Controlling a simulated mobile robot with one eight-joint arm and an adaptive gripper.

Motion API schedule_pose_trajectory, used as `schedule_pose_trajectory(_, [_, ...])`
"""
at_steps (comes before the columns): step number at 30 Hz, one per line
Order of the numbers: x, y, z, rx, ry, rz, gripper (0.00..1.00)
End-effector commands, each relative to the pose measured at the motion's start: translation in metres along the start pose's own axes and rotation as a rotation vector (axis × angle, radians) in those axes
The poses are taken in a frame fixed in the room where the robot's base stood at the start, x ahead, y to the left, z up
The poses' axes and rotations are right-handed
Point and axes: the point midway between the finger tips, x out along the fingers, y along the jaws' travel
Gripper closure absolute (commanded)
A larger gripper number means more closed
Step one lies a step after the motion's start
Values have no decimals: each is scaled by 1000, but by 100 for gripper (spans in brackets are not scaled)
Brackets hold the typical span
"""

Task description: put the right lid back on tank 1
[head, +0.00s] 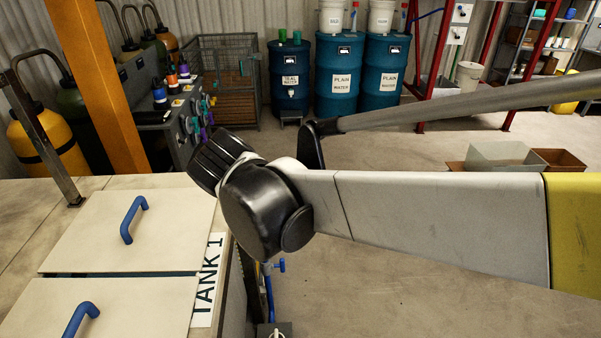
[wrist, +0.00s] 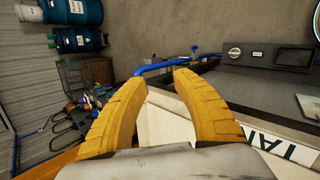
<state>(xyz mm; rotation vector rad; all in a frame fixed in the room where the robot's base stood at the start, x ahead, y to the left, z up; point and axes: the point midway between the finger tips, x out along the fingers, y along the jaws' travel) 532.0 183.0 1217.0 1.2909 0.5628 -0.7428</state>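Tank 1 carries a black-lettered TANK 1 label (head: 208,280) along its edge in the head view. Two cream lids lie on its top: a farther lid (head: 95,235) with a blue handle (head: 133,220), and a nearer lid (head: 135,305) with another blue handle (head: 80,318), cut off by the frame. A narrow dark gap shows between them. My gripper (wrist: 165,80) shows its two yellow fingers apart in the wrist view, with nothing visible clasped between them. A cream surface (wrist: 165,123) shows beyond them; whether it is a lid is unclear. My gripper is hidden in the head view.
A blue pipe (wrist: 175,65) with a valve runs beyond my fingertips. Blue drums (head: 340,75) and a wire cage (head: 228,80) are at the back. Open floor lies right of the tank.

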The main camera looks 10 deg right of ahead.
Motion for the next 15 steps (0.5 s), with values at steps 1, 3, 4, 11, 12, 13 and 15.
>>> schedule_pose_trajectory(1, [-4, -16, 38, 167, 5, -34, 67])
schedule_pose_trajectory(3, [-12, -41, 77, 413, 19, -78, 67])
schedule_pose_trajectory(4, [-16, -52, 92, 518, 25, -95, 67])
schedule_pose_trajectory(11, [-40, -136, 161, 1264, 51, -184, 67])
schedule_pose_trajectory(12, [-42, -146, 166, 1362, 55, -193, 67])
schedule_pose_trajectory(13, [-44, -153, 169, 1426, 58, -197, 67])
schedule_pose_trajectory(15, [-46, -165, 174, 1544, 64, -206, 67])
